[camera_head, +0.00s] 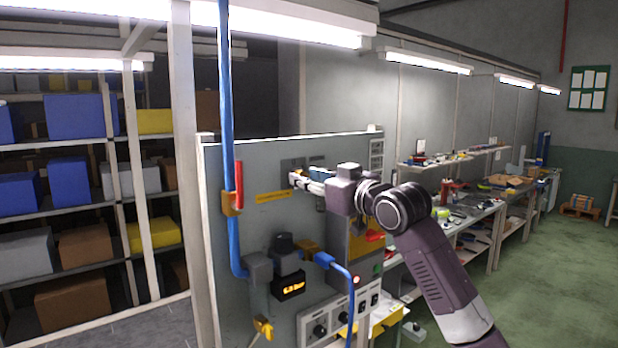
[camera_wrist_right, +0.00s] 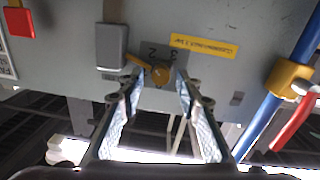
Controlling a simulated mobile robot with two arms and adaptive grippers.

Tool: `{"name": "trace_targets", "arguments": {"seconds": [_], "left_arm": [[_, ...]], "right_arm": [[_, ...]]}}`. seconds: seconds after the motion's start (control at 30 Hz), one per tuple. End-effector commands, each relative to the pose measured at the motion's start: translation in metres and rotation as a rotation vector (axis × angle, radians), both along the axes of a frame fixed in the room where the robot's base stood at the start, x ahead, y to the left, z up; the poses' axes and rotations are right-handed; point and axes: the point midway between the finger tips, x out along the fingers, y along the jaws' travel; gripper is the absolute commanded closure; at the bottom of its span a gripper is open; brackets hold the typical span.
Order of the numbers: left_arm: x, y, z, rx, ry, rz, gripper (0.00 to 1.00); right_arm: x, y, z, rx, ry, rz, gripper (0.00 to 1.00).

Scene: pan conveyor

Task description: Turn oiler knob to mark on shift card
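The oiler knob (camera_wrist_right: 160,73) is a small brass-orange round knob with a pointer-like arm, on a grey dial plate with the numerals 2 and 3 in the right wrist view. My right gripper (camera_wrist_right: 161,77) is open, with a fingertip on either side of the knob; I cannot tell whether they touch it. In the head view my right gripper (camera_head: 298,181) reaches the panel from the right and hides the knob. A pale printed sheet (camera_head: 376,160) at the panel's upper right may be the shift card; its writing is unreadable. My left gripper is out of view.
A yellow label (camera_head: 285,196) is beside the knob on the grey panel (camera_head: 225,165). A blue pipe (camera_head: 228,120) with a red-handled valve (camera_head: 239,185) runs down the left. A pressure display (camera_head: 288,288) and a switch box (camera_head: 335,316) are lower. Open floor lies right.

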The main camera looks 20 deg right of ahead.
Motion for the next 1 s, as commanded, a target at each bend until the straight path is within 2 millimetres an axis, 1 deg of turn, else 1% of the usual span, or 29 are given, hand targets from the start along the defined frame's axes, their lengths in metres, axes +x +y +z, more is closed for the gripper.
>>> {"name": "trace_targets", "arguments": {"seconds": [0.03,0.1,0.2,0.27,0.47,0.67,0.87,1.0], "left_arm": [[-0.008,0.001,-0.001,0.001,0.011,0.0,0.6],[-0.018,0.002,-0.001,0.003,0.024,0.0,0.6],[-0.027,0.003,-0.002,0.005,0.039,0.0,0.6],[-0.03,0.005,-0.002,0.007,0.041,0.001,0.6],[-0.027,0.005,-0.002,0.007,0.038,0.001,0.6],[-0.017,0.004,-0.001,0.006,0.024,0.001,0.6],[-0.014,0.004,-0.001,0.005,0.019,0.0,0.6],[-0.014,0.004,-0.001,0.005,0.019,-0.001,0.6]], "right_arm": [[0.0,0.0,0.0,0.0,0.0,0.0,0.76],[0.0,0.0,0.0,0.0,0.0,0.0,0.84],[0.0,0.0,0.0,0.0,0.0,0.0,0.95],[0.0,0.0,0.0,0.0,0.0,0.0,1.0],[0.0,0.0,0.0,0.004,0.002,0.0,1.0],[0.0,0.0,0.0,0.052,0.019,0.0,1.0],[0.0,0.0,0.001,0.169,0.061,0.001,1.0],[0.0,0.0,0.001,0.283,0.103,0.002,1.0]]}}
